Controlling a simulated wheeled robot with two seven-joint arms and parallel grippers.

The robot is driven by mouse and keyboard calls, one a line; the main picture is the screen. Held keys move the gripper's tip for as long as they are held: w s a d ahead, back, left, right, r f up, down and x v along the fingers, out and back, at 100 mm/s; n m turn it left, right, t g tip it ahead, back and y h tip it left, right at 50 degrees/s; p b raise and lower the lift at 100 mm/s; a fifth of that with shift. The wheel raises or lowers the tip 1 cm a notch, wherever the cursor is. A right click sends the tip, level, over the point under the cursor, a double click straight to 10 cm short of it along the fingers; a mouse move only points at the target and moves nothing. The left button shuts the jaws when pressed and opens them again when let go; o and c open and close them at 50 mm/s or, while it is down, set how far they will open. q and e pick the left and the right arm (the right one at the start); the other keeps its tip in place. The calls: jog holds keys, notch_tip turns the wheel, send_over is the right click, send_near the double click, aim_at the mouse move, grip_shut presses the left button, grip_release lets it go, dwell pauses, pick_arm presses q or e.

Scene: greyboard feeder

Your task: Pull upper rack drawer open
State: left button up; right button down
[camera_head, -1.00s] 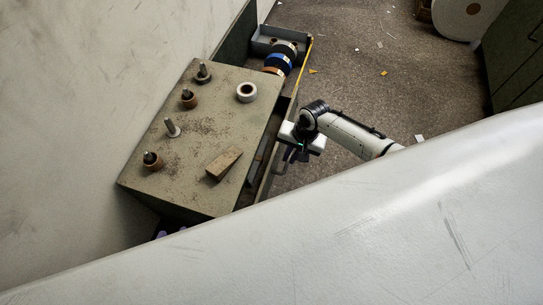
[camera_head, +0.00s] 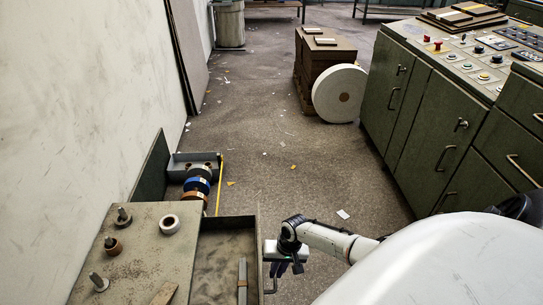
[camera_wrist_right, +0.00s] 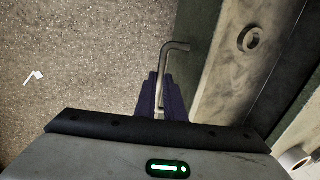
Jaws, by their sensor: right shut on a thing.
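The rack (camera_head: 150,240) is a drab metal cabinet at the lower left of the head view. Its upper drawer (camera_head: 226,233) stands pulled out to the right, showing a bare, stained floor and a grey bar (camera_head: 242,272). My right gripper (camera_head: 283,270) is at the drawer's outer side, shut on the drawer handle (camera_head: 270,286). In the right wrist view, the purple fingers (camera_wrist_right: 161,98) close around the bent metal handle (camera_wrist_right: 172,48), beside the open drawer (camera_wrist_right: 222,75). A ring (camera_wrist_right: 250,38) lies in the drawer. My left gripper is not in view.
Pegs and a white tape roll (camera_head: 169,224) are on the rack top. Blue and brown rolls (camera_head: 197,184) stand behind it near a grey tray (camera_head: 180,168). Green control cabinets (camera_head: 430,120) line the right; a large white roll (camera_head: 340,93) stands at the back.

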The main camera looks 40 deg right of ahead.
jog(key=c, duration=1.8)
grip_release()
jog(key=shift+c, duration=0.2)
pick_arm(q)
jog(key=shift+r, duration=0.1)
